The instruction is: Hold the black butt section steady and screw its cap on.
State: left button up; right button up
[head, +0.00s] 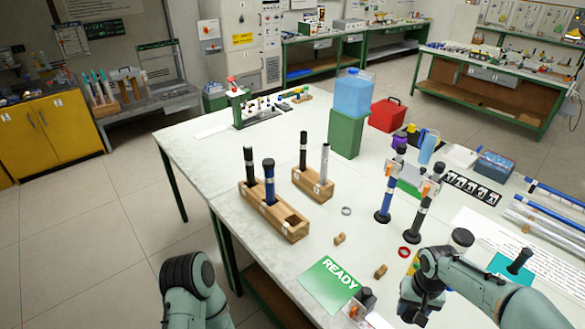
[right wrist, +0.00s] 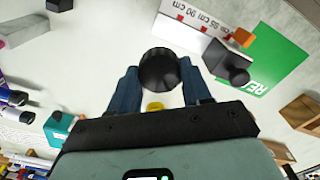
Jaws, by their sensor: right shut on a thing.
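My right gripper (head: 412,307) is low over the near right part of the table. In the right wrist view its two fingers (right wrist: 160,92) are shut on a round black piece (right wrist: 160,70), which looks like a cap. My left arm shows at the bottom left of the head view, but its gripper is out of frame. A black-topped section (head: 249,165) stands upright in the left wooden block, and another black one (head: 303,150) stands in the block behind. A dark section (head: 421,215) with a flared base stands upright on the table. I cannot tell which is the black butt section.
A blue section (head: 269,185) stands in the left wooden block (head: 285,232); a similar one (head: 387,190) stands near the dark section. A green READY card (head: 332,284) lies near the front edge. A red ring (head: 404,252) lies nearby.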

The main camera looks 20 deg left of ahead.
aim_at(250, 177)
jog(key=i+j, duration=0.1)
jog(key=j, duration=0.25)
jog(key=i+j+u, duration=0.1)
jog(key=j, duration=0.25)
jog(key=i+j, duration=0.15)
jog(key=j, duration=0.2)
jog(key=i+j+u, duration=0.1)
jog(key=j, duration=0.25)
jog(key=i, duration=0.05)
